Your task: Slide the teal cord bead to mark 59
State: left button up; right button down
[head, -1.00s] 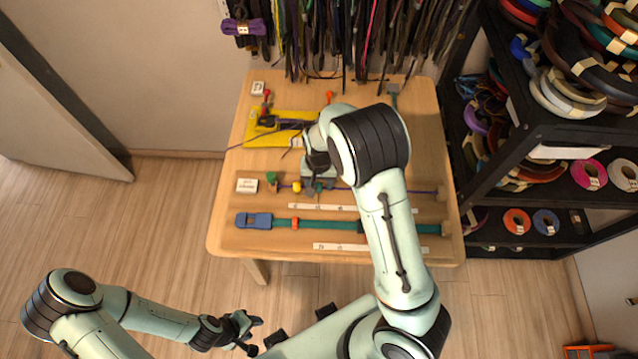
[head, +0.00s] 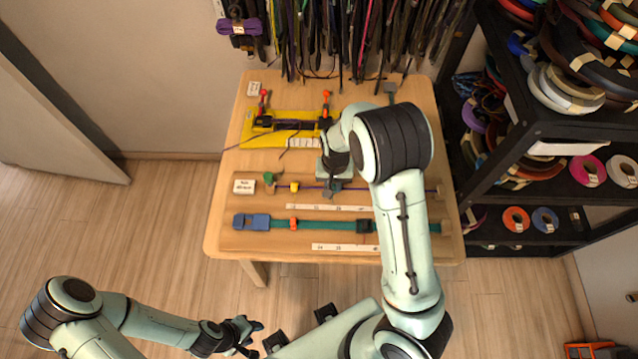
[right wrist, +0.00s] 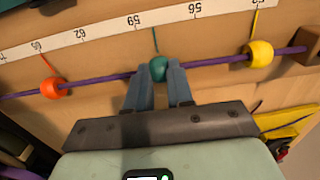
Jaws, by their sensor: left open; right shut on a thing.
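The teal cord bead (right wrist: 158,69) sits on the thin purple cord (right wrist: 108,77), between the fingertips of my right gripper (right wrist: 159,74). That gripper is shut on it; it also shows in the head view (head: 334,184), low over the board. A thin teal pointer (right wrist: 155,42) rises from the bead to the white scale (right wrist: 110,30). Its tip is between the printed 59 and 56, closer to 59. My left gripper (head: 249,338) is open and empty, off the table's front edge.
On the same cord are a yellow bead (right wrist: 259,54) and an orange bead (right wrist: 56,88), one on each side, both apart from my fingers. A blue-clamped teal strap (head: 325,224) lies nearer the front.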

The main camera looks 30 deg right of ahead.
jog(key=shift+s+d, duration=0.6)
jog(key=shift+d, duration=0.3)
pick_arm(q)
jog(key=shift+s+f, duration=0.15)
jog(key=shift+f, duration=0.05)
pick_arm(e)
jog(key=shift+a, duration=0.1)
jog(key=c, duration=1)
grip_release()
jog(key=shift+o, duration=0.2)
jog(key=shift+w, duration=0.1)
pick_arm(q)
jog(key=w+r+p, duration=0.2)
jog(key=r, duration=0.1)
jog(key=shift+w, duration=0.15)
pick_arm(e)
notch_tip(320, 180, up, 13)
jog(key=shift+r, duration=0.2)
